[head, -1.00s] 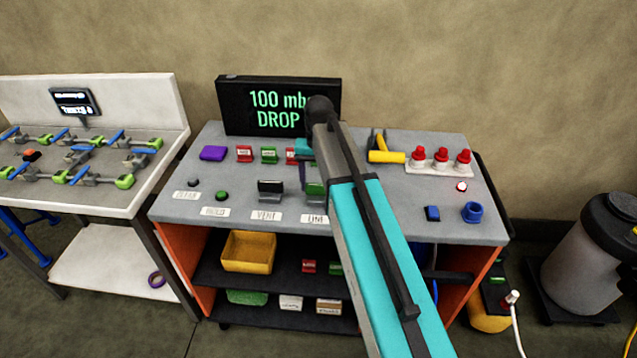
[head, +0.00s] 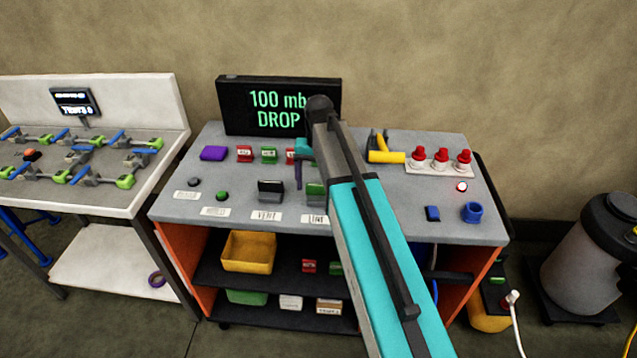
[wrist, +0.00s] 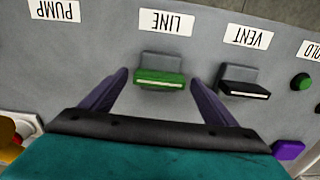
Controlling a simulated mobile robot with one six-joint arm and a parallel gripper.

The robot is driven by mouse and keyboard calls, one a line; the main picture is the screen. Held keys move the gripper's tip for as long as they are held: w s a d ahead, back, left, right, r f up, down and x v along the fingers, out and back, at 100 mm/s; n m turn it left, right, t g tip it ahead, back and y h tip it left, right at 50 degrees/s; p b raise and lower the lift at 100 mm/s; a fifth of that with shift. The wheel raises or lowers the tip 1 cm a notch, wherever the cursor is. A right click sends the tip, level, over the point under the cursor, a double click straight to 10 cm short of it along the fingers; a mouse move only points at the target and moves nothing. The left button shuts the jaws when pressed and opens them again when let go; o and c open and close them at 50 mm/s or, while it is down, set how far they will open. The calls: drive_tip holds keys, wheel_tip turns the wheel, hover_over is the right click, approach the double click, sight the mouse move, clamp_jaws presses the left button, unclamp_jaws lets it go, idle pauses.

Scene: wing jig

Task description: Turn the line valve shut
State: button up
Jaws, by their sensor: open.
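The line valve is a green handle on a grey block, with a LINE label beside it. In the wrist view the green handle (wrist: 160,79) lies between the two purple fingers of my gripper (wrist: 158,88), with a gap on each side. My gripper is open and not touching the handle as far as I can see. In the head view the line valve (head: 315,190) shows only partly beside my arm, which hides the rest. My gripper (head: 299,176) is seen there as a purple finger just above the valve; the other finger is hidden.
The vent valve (wrist: 243,82) with a black handle stands close to the right in the wrist view. A black display (head: 275,106) reads "100 mb DROP". Red and green tags (head: 269,155), a yellow tool (head: 385,156) and red-capped fittings (head: 441,158) sit on the bench.

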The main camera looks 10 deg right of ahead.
sight(319, 186)
wheel_tip(319, 186, up, 14)
drive_tip(key=p, duration=0.8)
drive_tip(key=shift+f, duration=0.2)
drive_tip(key=shift+s+f, duration=0.1)
idle(0.5)
